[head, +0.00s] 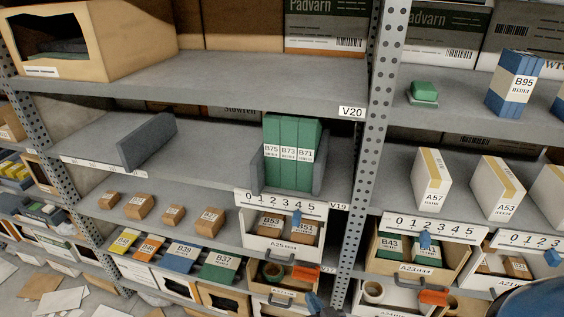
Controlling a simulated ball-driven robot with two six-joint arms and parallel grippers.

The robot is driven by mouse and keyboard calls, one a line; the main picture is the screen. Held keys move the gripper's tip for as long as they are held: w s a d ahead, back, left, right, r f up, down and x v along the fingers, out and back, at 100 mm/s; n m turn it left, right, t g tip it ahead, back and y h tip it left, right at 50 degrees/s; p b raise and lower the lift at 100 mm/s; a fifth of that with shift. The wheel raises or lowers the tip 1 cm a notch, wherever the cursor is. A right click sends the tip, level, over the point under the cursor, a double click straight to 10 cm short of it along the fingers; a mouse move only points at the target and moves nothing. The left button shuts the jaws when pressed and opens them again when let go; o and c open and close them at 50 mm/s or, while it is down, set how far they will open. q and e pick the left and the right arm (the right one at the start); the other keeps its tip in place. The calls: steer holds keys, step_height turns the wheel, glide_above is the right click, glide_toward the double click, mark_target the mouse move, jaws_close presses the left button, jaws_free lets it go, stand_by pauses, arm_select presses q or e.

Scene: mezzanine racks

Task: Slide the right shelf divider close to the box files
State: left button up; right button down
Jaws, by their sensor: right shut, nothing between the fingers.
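Three green box files, B75, B73 and B71 (289,150), stand upright side by side on the V19 shelf (205,160). The grey right shelf divider (320,163) stands upright at the right side of B71, with little or no gap showing. Another grey upright piece (255,165) shows at the left side of B75. A separate grey divider (147,141) stands farther left, with bare shelf between it and the files. My left gripper is not in view.
A perforated upright post (366,150) stands right of the V19 bay. The V20 shelf (220,82) hangs above the files. Below are small cartons (140,206), labelled boxes and a bin with B53 (268,224). A blue B95 box (513,83) stands at the upper right.

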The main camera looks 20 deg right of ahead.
steer(key=w+d+r+m+g+y+p, duration=0.15)
steer(key=w+r, duration=0.25)
steer(key=w, duration=0.5)
steer(key=w+r+m+g, duration=0.15)
steer(key=w+r, duration=0.25)
steer(key=w, duration=0.6)
steer(key=w+d+r+g, duration=0.2)
steer(key=r+g, duration=0.1)
steer(key=r, duration=0.7)
steer(key=w+d+r+g, duration=0.1)
steer(key=w+r+g, duration=0.15)
steer(key=r, duration=0.65)
steer(key=b, duration=0.6)
glide_toward(264, 177)
steer(key=shift+y, duration=0.45)
steer(key=d+f, duration=0.3)
steer(key=shift+s+f, duration=0.1)
steer(key=shift+f, duration=0.2)
steer(key=shift+w+a+p, duration=0.55)
steer(key=shift+w+a, duration=0.1)
steer(key=shift+a, duration=0.25)
steer(key=shift+w+a+f, duration=0.15)
steer(key=shift+w+a, duration=0.35)
steer(key=shift+a, duration=0.25)
steer(key=shift+p, duration=0.3)
